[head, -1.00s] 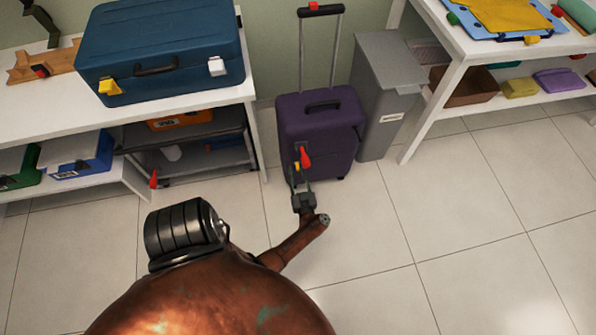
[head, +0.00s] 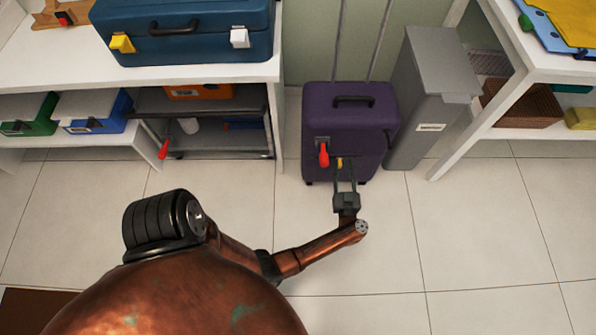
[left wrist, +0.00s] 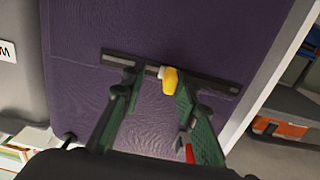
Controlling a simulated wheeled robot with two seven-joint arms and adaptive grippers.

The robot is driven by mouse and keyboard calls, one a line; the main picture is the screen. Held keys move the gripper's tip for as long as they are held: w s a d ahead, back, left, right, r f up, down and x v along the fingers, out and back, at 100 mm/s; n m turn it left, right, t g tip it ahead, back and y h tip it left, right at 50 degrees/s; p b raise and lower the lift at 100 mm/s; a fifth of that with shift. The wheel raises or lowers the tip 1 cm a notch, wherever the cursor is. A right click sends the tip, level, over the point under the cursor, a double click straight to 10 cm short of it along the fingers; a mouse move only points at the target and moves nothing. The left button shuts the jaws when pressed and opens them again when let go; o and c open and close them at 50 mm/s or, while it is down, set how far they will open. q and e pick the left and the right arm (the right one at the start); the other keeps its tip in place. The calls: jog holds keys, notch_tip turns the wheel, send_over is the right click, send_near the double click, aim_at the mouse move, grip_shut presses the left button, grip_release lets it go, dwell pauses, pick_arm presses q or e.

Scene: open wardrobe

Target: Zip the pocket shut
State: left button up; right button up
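A purple suitcase (head: 350,110) stands upright on the floor against the wall. In the left wrist view its purple front (left wrist: 75,95) carries a dark zipper track (left wrist: 215,85) running across, with a yellow pull (left wrist: 171,80) on it. The yellow pull also shows in the head view (head: 339,163), beside a red handle (head: 323,155). My left gripper (head: 345,171) is in front of the suitcase's lower part. Its fingers (left wrist: 152,88) are apart, with the pull between them, close against the right-hand finger in the wrist view. Contact is hard to tell. My right gripper is out of view.
A grey bin (head: 425,100) stands right of the suitcase. A white table (head: 200,73) with a blue case (head: 185,35) is at the left, and a white shelf unit (head: 500,105) at the right. The tiled floor (head: 480,220) in front is clear.

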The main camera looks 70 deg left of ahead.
pick_arm(q)
jog(key=w, duration=0.1)
jog(key=w+d+b, duration=0.1)
jog(key=w+b, duration=0.1)
jog(key=shift+w+d+f, duration=0.15)
jog(key=shift+d+f, duration=0.1)
jog(key=shift+f, duration=0.15)
jog(key=s+d+m+t+h+p, duration=0.5)
jog(key=d+m+t+h+p, duration=0.4)
jog(key=d+m+h, duration=0.25)
jog(key=s+d+f+m+g+h+p, duration=0.1)
jog(key=s+d+f+g+h+p, duration=0.1)
jog(key=s, duration=1)
jog(key=s+d+f+m+g+h+p, duration=0.1)
jog(key=s+f+g, duration=0.5)
jog(key=s, duration=0.7)
notch_tip(320, 180, down, 2)
jog(key=m+h+p, duration=0.1)
jog(key=h+p, duration=0.1)
jog(key=h, duration=0.1)
jog(key=shift+d+f+g+h, duration=0.2)
jog(key=shift+d+g+h, duration=0.1)
jog(key=shift+d+h, duration=0.05)
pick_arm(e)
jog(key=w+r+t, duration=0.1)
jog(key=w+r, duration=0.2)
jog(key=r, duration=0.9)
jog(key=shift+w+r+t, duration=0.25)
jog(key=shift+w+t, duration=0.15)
